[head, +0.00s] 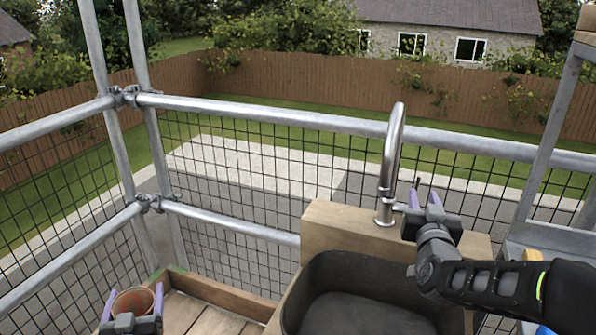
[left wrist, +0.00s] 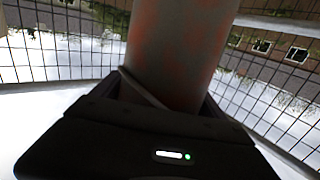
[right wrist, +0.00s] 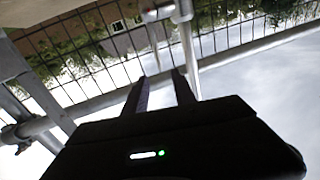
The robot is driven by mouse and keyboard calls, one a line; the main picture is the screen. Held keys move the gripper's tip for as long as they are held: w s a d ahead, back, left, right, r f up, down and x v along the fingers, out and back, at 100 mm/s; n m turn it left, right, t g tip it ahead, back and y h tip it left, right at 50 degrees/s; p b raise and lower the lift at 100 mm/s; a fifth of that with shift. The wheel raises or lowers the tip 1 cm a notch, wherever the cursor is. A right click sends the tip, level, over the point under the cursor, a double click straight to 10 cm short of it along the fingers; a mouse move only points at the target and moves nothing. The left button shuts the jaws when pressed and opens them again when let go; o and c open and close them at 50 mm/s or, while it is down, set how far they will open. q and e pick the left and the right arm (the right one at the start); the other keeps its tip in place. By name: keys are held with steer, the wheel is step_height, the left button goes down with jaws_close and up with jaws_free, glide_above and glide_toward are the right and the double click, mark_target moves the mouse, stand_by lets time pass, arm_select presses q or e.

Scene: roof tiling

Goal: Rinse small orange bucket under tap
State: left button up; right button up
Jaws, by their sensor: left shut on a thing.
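The small orange bucket (head: 133,303) is at the lower left of the head view, its rim upward. My left gripper (head: 131,305) is shut on it, one purple finger on each side. In the left wrist view the bucket (left wrist: 175,50) fills the space between the fingers, greyish with faint orange patches. The metal tap (head: 391,165) stands on a wooden ledge behind the dark sink (head: 325,268). My right gripper (head: 424,200) is open and empty, just right of the tap's lower part. The tap also shows in the right wrist view (right wrist: 190,60), beyond the fingertips.
Scaffold rails (head: 260,118) with wire mesh run behind the sink and along the left. A wood-edged platform (head: 215,290) lies between the bucket and the sink. A metal frame (head: 545,150) stands at the right. The bucket is well left of the sink.

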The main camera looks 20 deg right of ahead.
mark_target(418, 179)
steer(key=shift+f, duration=0.1)
steer(key=shift+w, duration=0.1)
steer(key=x, duration=1.2)
steer(key=shift+c, duration=0.5)
jaws_close()
stand_by(1.0)
